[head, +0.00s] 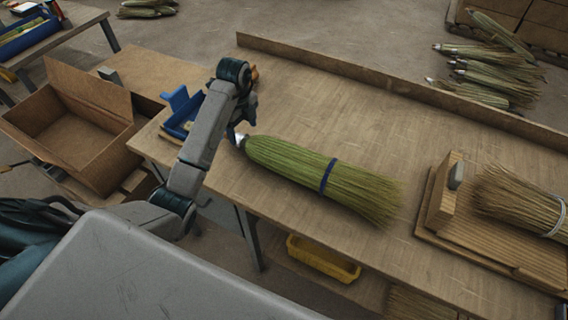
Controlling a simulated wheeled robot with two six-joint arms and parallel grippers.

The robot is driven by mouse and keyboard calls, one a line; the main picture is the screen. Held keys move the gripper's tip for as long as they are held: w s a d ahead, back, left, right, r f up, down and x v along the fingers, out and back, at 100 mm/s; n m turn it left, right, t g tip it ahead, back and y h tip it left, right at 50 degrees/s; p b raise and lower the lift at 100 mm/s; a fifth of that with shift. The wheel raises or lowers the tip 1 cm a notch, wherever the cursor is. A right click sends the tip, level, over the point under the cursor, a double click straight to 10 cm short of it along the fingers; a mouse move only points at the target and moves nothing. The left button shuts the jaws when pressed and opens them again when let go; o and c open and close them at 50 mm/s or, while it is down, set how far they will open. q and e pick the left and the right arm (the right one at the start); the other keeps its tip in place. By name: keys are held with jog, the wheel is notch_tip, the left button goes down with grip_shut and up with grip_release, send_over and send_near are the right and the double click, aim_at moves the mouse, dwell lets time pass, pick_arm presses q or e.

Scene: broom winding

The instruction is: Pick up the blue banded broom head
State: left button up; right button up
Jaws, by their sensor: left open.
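The blue banded broom head (300,172) lies on the wooden workbench (330,95). Its green bristles fan out toward the right, and a dark blue band (328,175) wraps its middle. Its pale metal neck (241,140) points left. My left gripper (236,131) is open right beside that neck, at the end of my arm coming from the left. The arm partly hides the jaws, and I cannot tell whether they touch the neck. My right gripper does not show.
A second broom head (520,200) with a pale band lies on a wooden fixture (435,232) at the right. A raised ledge (390,82) edges the back.

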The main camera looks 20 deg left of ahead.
aim_at(243, 136)
pick_arm(q)
jog(key=shift+f, duration=0.35)
jog(key=shift+s+d+f+b, duration=0.1)
jog(key=shift+s+f+b, duration=0.2)
jog(key=shift+f+b, duration=0.35)
notch_tip(243, 136, down, 2)
jog(key=shift+s+f+p, duration=0.1)
jog(key=shift+f+p, duration=0.05)
jog(key=shift+p, duration=0.55)
jog(key=shift+f, duration=0.5)
jog(key=c, duration=1.2)
jog(key=shift+r, duration=0.1)
jog(key=shift+c, duration=0.2)
